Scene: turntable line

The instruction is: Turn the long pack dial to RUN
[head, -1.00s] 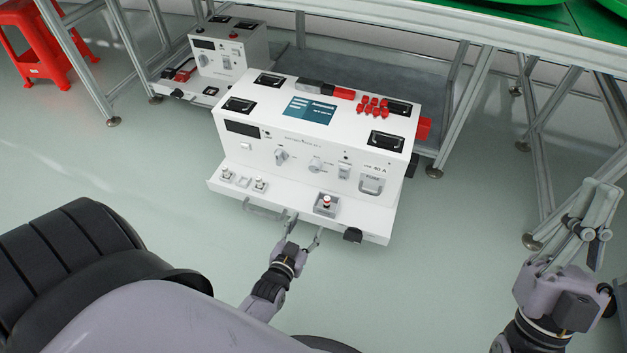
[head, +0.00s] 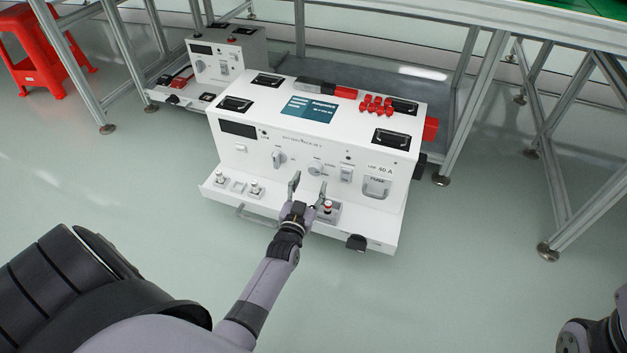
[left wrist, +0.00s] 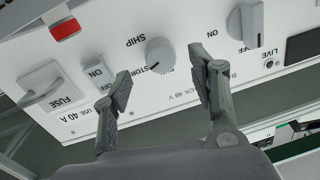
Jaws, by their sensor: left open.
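The long pack (head: 330,115) is a long white box on the floor. Its grey round dial (head: 316,167) sits mid-front; in the left wrist view the dial (left wrist: 160,53) has SHIP and STOR labels beside it, upside down. A dark mark on the dial seems to point near STOR; the RUN label is not readable. My left gripper (head: 308,188) is open in front of the panel, just below the dial. In the left wrist view, the dial shows beyond the gap between the fingers (left wrist: 163,90), apart from them.
An ON/OFF rotary switch (head: 279,158) is left of the dial; a rocker switch (head: 346,173) and FUSE holder (head: 376,187) are right. A red button (head: 328,206) stands on the ledge near my gripper. A smaller pack (head: 229,60) and table legs stand behind.

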